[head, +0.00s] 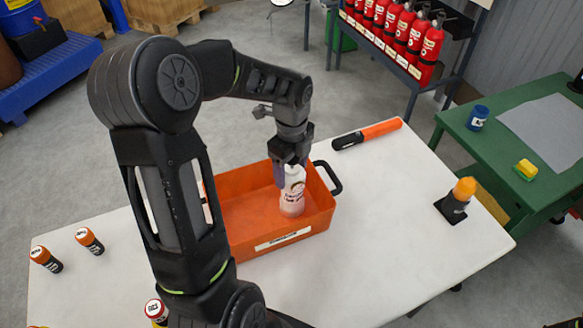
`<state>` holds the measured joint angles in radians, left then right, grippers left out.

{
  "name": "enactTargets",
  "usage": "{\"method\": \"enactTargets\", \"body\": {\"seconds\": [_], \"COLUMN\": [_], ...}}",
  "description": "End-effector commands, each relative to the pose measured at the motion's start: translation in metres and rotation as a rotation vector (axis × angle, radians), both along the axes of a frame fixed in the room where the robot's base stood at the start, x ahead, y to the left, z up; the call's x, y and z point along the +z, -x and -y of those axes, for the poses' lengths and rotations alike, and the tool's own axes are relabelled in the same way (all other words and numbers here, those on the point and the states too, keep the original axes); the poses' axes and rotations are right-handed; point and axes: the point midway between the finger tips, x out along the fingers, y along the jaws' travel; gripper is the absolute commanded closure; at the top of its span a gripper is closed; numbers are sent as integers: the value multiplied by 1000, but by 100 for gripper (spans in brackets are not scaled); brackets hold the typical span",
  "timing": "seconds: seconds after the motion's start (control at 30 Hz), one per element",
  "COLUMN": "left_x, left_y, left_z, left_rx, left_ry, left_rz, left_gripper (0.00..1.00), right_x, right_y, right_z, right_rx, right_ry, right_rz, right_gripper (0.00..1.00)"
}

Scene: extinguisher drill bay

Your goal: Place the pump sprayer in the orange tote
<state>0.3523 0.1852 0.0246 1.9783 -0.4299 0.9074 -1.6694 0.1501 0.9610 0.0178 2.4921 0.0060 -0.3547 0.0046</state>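The orange tote (238,220) stands on the white table, with a black handle at its right end and a label on its front wall. The pump sprayer (292,193), a white bottle with a pinkish lower part, is upright inside the tote near its right end. My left gripper (291,168) points down over the sprayer, its fingers around the bottle's top. The fingers hide the sprayer's head. Whether the bottle's base touches the tote floor is hard to tell. My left arm hides the tote's left end. My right gripper is not in view.
On the white table (400,230) are an orange-and-black baton (367,134), an orange-topped item on a black base (456,200) and several small orange-capped bottles (89,240) at left. A green table (483,153) stands right. Red extinguishers (431,48) are racked behind.

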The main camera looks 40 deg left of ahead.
Motion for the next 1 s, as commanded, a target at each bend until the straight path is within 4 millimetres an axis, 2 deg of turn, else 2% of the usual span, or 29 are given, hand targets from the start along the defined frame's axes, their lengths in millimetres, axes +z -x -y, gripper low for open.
{"method": "enactTargets", "body": {"seconds": [0.03,0.17,0.57,0.77,1.0], "left_x": [0,0,7,35,85], "left_y": [0,0,0,-1,-1], "left_z": [0,0,0,0,0], "left_rx": [0,0,0,0,-1], "left_ry": [0,0,-1,-2,-2], "left_rz": [0,0,2,5,5], "left_gripper": [27,16,16,16,16], "right_x": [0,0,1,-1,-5], "right_y": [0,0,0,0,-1], "right_z": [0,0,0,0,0], "right_rx": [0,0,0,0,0], "right_ry": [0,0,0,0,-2], "right_rz": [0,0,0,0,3], "right_gripper": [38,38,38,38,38]}}
